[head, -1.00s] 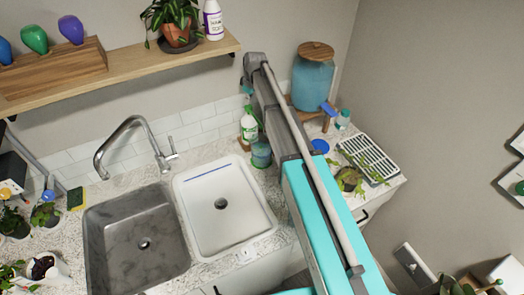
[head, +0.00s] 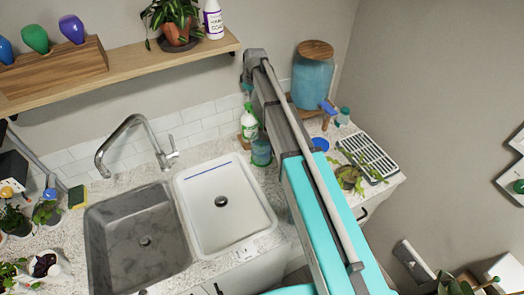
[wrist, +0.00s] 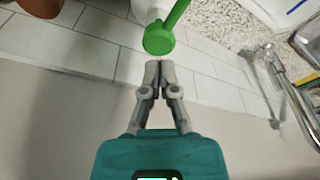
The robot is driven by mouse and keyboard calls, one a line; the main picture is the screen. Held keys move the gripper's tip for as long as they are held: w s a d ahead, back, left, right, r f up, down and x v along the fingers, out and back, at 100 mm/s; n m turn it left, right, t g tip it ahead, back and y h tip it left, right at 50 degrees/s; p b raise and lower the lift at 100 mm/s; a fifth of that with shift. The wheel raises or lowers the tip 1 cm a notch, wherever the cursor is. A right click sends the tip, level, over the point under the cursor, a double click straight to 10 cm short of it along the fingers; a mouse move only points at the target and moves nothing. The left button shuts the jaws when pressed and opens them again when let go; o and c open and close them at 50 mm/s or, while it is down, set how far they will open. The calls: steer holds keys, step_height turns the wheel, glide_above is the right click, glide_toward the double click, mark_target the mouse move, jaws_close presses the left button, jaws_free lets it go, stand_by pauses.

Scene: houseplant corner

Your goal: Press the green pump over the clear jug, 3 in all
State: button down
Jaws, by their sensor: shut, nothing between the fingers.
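The bottle with the green pump (head: 249,124) stands upright on the counter behind the white basin. The clear jug (head: 261,153), bluish-green in the picture, stands just in front of it and is partly covered by my arm. In the wrist view the round green pump head (wrist: 159,39) and its spout lie just beyond my fingertips. My gripper (wrist: 158,66) is shut and empty, its two fingers together. I cannot tell whether the tips touch the pump. In the head view my gripper is small and above the bottle.
A grey sink (head: 138,240) and a white basin (head: 222,200) lie to the left, with a tall faucet (head: 128,135). A large blue dispenser (head: 312,80) stands at the back right, near a drying rack (head: 367,157). A wooden shelf (head: 130,72) runs along the wall at upper left.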

mark_target(249, 105)
steer(key=shift+s+d+b+x, duration=0.1)
steer(key=shift+d+b+x, duration=0.05)
steer(key=shift+b+x, duration=0.8)
steer(key=shift+s+d+b+x, duration=0.1)
steer(key=shift+d+b+x, duration=0.05)
steer(key=shift+b+x, duration=0.75)
steer(key=shift+r, duration=0.15)
steer(key=shift+w+a+p+v, duration=0.1)
steer(key=shift+a+p+v, duration=0.05)
steer(key=shift+p+v, duration=0.8)
steer(key=shift+w+a+p+v, duration=0.1)
steer(key=shift+a+p+v, duration=0.05)
steer(key=shift+p+v, duration=0.7)
steer(key=p+v, duration=0.4)
steer(key=a+p+v, duration=0.1)
steer(key=p+v, duration=0.1)
steer(key=shift+w, duration=0.35)
stand_by(0.5)
steer(key=shift+s, duration=0.1)
